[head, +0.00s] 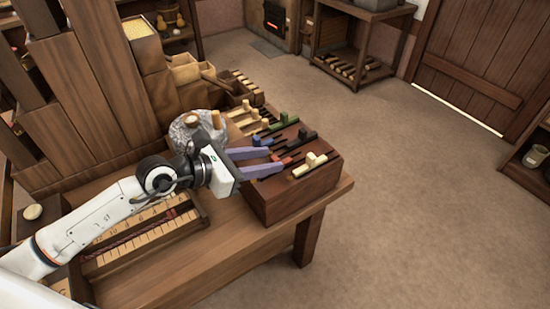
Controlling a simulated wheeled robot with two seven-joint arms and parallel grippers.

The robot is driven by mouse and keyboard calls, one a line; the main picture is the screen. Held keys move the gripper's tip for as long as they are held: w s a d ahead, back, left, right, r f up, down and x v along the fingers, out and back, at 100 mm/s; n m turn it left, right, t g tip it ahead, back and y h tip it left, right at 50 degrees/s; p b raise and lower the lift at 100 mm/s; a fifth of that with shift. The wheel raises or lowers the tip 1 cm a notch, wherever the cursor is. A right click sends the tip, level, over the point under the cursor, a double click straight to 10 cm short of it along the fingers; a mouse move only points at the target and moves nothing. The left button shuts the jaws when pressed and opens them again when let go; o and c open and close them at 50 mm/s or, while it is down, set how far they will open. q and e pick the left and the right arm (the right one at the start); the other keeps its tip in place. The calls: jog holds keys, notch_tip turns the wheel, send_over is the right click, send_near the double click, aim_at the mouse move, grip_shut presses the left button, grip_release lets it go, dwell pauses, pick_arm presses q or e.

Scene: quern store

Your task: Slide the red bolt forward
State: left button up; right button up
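A dark wooden block (306,187) on the bench corner carries several coloured bolts in slots on its top. The red bolt (289,160) is small and lies between the blue and cream bolts, partly hidden by my gripper. My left gripper (277,161) comes in from the left with its two purple fingers apart. Its fingertips are over the block, close to the red bolt, with nothing seen between them. Whether they touch the bolt I cannot tell. My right gripper is not in view.
The blue bolt (262,140), black bolt (306,135), green bolt (286,118) and cream bolt (313,160) stand close by. A grey stone-like lump (183,132) sits behind my gripper. The floor (400,190) right of the bench is clear.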

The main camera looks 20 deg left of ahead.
aim_at(272, 159)
pick_arm(q)
jog(key=shift+x, duration=1.7)
grip_shut()
